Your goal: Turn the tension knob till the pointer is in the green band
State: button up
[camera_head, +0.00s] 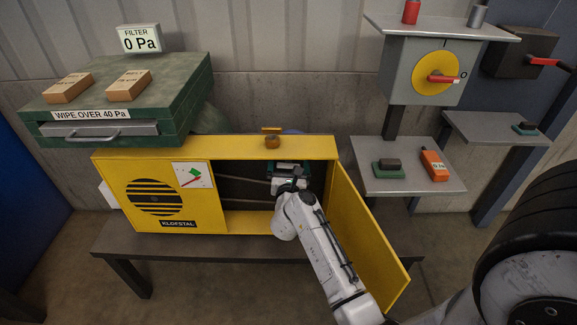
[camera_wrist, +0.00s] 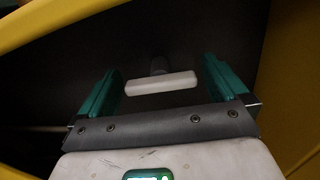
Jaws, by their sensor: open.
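The yellow cabinet (camera_head: 240,148) stands with its right part open, and my arm reaches into it. My gripper (camera_head: 288,167) is inside the opening. In the wrist view my gripper (camera_wrist: 160,70) is open, with one green finger on each side of a white bar (camera_wrist: 161,83) on a dark stub. This bar looks like the tension knob. Gaps show between it and both fingers. In the head view my gripper hides it. The gauge (camera_head: 181,181) on the cabinet front has a green band (camera_head: 195,171) and a red mark; the pointer's exact place is too small to tell.
The yellow door (camera_head: 368,240) stands open just right of my arm. A brown round piece (camera_head: 272,142) sits on the cabinet top. The cabinet is on a dark bench (camera_head: 115,245). A grey shelf (camera_head: 385,185) with small items is to the right.

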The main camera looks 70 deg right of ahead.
jog(key=c, duration=1)
jog(key=shift+r+n+p, duration=0.25)
jog(key=shift+n+p, duration=0.55)
jog(key=shift+p, duration=0.3)
jog(key=shift+f+n+p, duration=0.25)
jog(key=shift+n+p, duration=0.1)
jog(key=shift+n, duration=0.45)
jog(key=o, duration=1)
